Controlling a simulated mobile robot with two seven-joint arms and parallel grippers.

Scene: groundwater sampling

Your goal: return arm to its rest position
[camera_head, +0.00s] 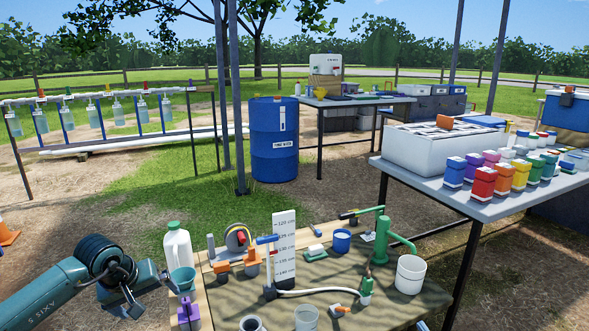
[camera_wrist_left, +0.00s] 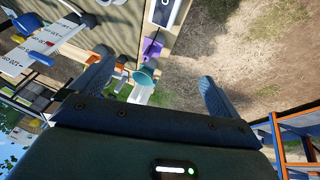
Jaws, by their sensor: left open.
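My left arm comes in from the left in the head view, and its gripper (camera_head: 150,284) is above the ground at the left edge of the work table (camera_head: 405,312). In the left wrist view the two fingers of this gripper (camera_wrist_left: 155,84) are spread wide with nothing held between them. My right gripper is not in view.
A purple item (camera_head: 188,315), a measuring board (camera_head: 284,245), a green hand pump (camera_head: 381,240) and a white bucket (camera_head: 410,274) crowd the work table. A side table (camera_head: 475,205) with coloured bottles stands right. An orange cone (camera_head: 7,234) is at far left. Bare ground lies behind my left arm.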

